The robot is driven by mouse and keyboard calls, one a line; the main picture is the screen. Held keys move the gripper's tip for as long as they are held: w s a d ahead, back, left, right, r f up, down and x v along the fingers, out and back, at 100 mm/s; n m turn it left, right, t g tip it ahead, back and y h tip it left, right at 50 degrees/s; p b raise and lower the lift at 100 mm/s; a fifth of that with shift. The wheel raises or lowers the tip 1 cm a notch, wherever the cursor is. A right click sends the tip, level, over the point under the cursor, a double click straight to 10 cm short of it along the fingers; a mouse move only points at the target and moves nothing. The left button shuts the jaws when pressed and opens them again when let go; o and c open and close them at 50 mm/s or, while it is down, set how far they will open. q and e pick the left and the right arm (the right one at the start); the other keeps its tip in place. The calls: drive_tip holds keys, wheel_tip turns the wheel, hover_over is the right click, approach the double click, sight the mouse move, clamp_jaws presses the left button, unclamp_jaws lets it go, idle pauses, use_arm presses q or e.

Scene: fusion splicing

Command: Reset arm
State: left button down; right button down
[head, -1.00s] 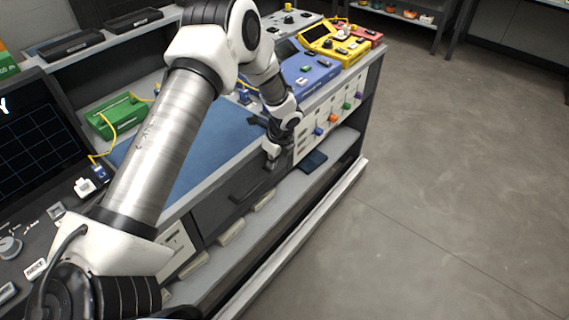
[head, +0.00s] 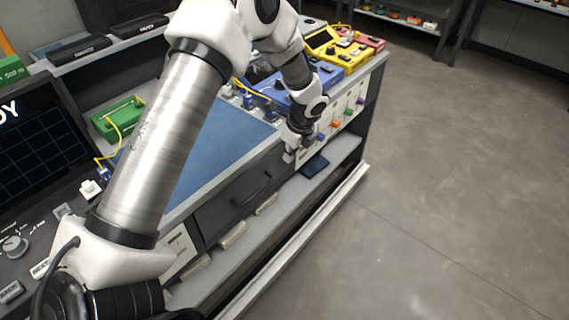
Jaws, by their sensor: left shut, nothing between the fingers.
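My left arm crosses the head view from the lower left and bends down at the right. Its gripper (head: 290,155) is shut and empty, in front of the bench's front edge, beside the panel with coloured knobs. The arm's wrist hides part of that panel. My right gripper is not in view.
The bench carries a blue mat (head: 222,138), a green box (head: 118,118) with a yellow cable, a blue device (head: 322,76) and a yellow device (head: 345,58). A drawer (head: 245,188) is below. A dark flat item (head: 314,166) lies on the lower shelf. Open floor (head: 450,190) is at right.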

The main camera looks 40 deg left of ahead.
use_arm(q)
drive_tip(key=s+d+f+n+h, duration=0.1)
drive_tip(key=s+d+f+n, duration=0.2)
drive_tip(key=s, duration=0.7)
drive_tip(key=s+d+f+n+h+p, duration=0.1)
drive_tip(key=s+d+f+n, duration=0.3)
drive_tip(key=s+f+n, duration=0.3)
drive_tip(key=s+d+f+n+p, duration=0.1)
drive_tip(key=s+d+f+n, duration=0.3)
drive_tip(key=s+n, duration=0.5)
drive_tip(key=s+f, duration=0.1)
drive_tip(key=s, duration=0.4)
drive_tip(key=shift+d+f+h, duration=0.2)
drive_tip(key=shift+f+h, duration=0.2)
